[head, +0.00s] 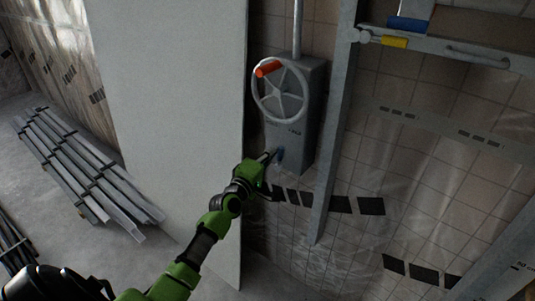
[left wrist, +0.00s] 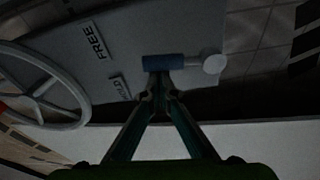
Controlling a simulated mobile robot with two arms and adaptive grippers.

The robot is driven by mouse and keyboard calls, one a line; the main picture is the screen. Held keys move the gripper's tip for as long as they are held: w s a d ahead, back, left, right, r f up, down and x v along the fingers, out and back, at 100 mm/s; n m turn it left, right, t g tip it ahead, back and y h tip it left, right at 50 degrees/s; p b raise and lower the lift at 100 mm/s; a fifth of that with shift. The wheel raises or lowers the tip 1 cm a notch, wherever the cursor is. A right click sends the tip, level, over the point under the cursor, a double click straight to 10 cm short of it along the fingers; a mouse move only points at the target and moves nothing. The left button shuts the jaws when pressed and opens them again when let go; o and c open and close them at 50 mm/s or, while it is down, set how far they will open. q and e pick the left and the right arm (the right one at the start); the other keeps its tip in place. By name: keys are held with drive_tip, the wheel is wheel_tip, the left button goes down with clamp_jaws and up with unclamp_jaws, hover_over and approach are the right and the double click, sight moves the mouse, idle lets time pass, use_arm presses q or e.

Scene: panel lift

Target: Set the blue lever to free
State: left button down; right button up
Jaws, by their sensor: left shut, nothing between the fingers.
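The blue lever (head: 281,153) is low on the front of a grey wall box (head: 309,115). In the left wrist view its blue grip (left wrist: 163,62) runs left from a pale round end (left wrist: 214,64). A FREE label (left wrist: 92,40) lies to the upper left of the grip, and a HOLD label (left wrist: 120,88) to its lower left. My left gripper (head: 272,156) is shut and empty, its fingertips right at the lever; in the left wrist view the tips (left wrist: 160,82) overlap the grip's lower edge. I cannot tell whether they touch. My right gripper is not in view.
A handwheel (head: 281,91) with an orange knob (head: 268,68) sits above the lever on the box. A large pale panel (head: 170,100) stands to the left. A metal frame (head: 338,130) stands close on the right. Metal profiles (head: 80,165) lie on the floor at left.

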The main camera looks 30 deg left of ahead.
use_arm(q)
drive_tip(key=shift+s+d+f+m+t+b, duration=0.15)
drive_tip(key=shift+d+m, duration=0.3)
drive_tip(key=shift+m, duration=0.4)
drive_tip(key=shift+w+d+r+m+t+b, duration=0.15)
drive_tip(key=shift+d+m, duration=0.35)
drive_tip(key=shift+m, duration=0.3)
drive_tip(key=shift+s+d+f+m+b, duration=0.15)
drive_tip(key=shift+d+m, duration=0.3)
drive_tip(key=shift+m, duration=0.4)
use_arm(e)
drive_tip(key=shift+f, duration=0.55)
